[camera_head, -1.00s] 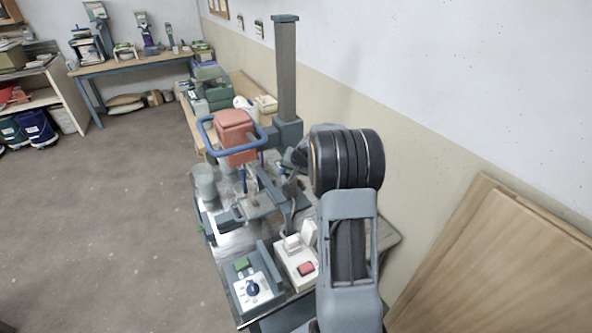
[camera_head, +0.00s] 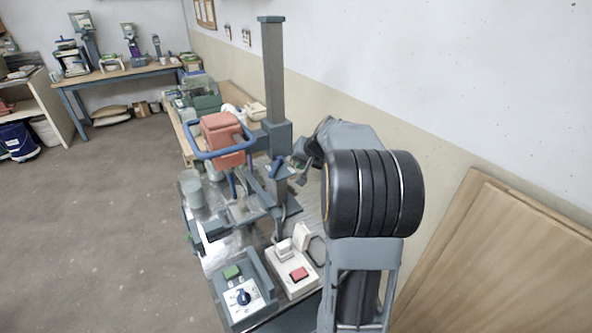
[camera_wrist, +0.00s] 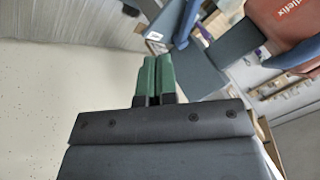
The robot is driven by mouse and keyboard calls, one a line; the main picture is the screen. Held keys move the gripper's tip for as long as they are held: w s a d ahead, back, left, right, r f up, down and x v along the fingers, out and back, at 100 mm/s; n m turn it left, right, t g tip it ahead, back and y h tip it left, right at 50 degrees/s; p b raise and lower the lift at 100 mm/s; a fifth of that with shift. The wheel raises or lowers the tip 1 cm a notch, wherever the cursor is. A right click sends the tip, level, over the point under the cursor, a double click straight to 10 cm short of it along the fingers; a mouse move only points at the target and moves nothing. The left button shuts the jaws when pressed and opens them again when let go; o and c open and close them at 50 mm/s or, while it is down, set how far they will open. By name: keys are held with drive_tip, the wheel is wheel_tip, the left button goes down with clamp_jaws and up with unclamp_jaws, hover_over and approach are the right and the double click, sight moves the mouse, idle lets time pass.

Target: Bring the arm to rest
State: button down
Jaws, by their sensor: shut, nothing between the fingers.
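My gripper (camera_wrist: 156,76) shows in the wrist view with its two green fingers side by side, shut and empty. In the head view my arm is folded at the right of the bench, and it hides most of the gripper. A mixer stand with a grey column (camera_head: 273,75), an orange-red motor head (camera_head: 223,138) and a blue handle loop stands to the left of my arm. In the wrist view the orange-red head (camera_wrist: 285,22) and a blue handle bar are at the upper right, apart from the fingers.
A control box with a dial (camera_head: 243,297) and a white box with a red button (camera_head: 300,273) sit at the bench's front. Wooden panels (camera_head: 500,250) lean on the wall at right. A far table (camera_head: 120,75) holds equipment. The floor at left is clear.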

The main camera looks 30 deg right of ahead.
drive_tip(key=shift+s+r, duration=0.45)
drive_tip(key=shift+r, duration=0.1)
drive_tip(key=s+a+f+n+g, duration=0.1)
drive_tip(key=s+a+n, duration=0.3)
drive_tip(key=s+a, duration=0.6)
drive_tip(key=s+a+f+n+g+h, duration=0.1)
drive_tip(key=s+a+f+n+g, duration=0.1)
drive_tip(key=s+a, duration=0.8)
drive_tip(key=shift+a+f+n, duration=0.2)
drive_tip(key=shift+a+n, duration=0.7)
drive_tip(key=shift+a, duration=0.35)
